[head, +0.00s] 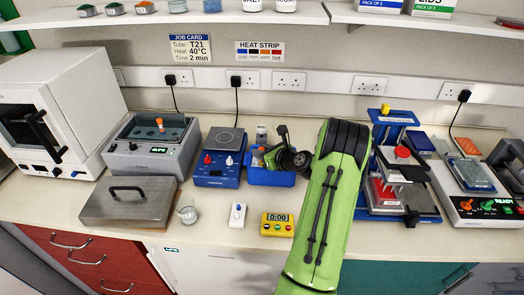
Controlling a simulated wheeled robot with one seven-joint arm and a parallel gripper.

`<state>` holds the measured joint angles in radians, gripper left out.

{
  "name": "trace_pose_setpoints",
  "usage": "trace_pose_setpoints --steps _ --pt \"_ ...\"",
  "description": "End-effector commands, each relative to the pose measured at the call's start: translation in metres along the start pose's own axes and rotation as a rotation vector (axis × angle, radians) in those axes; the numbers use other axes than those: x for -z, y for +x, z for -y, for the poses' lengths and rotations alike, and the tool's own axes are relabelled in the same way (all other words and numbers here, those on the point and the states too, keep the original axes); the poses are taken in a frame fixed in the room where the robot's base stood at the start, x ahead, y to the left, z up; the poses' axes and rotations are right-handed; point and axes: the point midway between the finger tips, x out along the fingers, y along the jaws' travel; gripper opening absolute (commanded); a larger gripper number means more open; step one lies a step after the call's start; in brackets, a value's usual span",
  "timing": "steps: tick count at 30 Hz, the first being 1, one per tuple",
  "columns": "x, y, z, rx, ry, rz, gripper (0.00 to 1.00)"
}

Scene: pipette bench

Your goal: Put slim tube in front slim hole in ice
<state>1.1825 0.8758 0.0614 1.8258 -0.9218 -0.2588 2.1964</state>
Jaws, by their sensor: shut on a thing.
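My gripper (268,157) is small in the head view, over the left part of a blue box (272,179) in the middle of the bench. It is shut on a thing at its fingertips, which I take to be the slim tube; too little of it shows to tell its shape. The blue box seems to be the ice container. My gripper and wrist cover much of its inside, so the ice and the front slim hole cannot be made out. I cannot tell whether the tube is in a hole or above it.
Left of the box stand a blue hotplate (220,170), a grey bath (150,143) with an orange-capped item (159,124), and a metal lid (128,203). A yellow timer (277,224) and white switch (237,215) lie in front. A blue-framed stand (398,205) is to the right.

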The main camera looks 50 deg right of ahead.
Motion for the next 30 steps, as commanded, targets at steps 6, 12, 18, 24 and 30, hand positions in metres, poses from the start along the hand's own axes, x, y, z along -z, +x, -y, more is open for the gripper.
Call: trace_pose_setpoints --steps 6,12,18,24,30 --pt "0.005 0.002 0.0 0.0 0.0 0.0 0.0" --pt "0.005 0.002 0.0 0.0 0.0 0.0 0.28" --pt "0.005 0.002 0.0 0.0 0.0 0.0 0.56" --pt "0.005 0.002 0.0 0.0 0.0 0.0 0.56" --pt "0.005 -0.017 0.001 0.003 0.002 0.0 0.56"
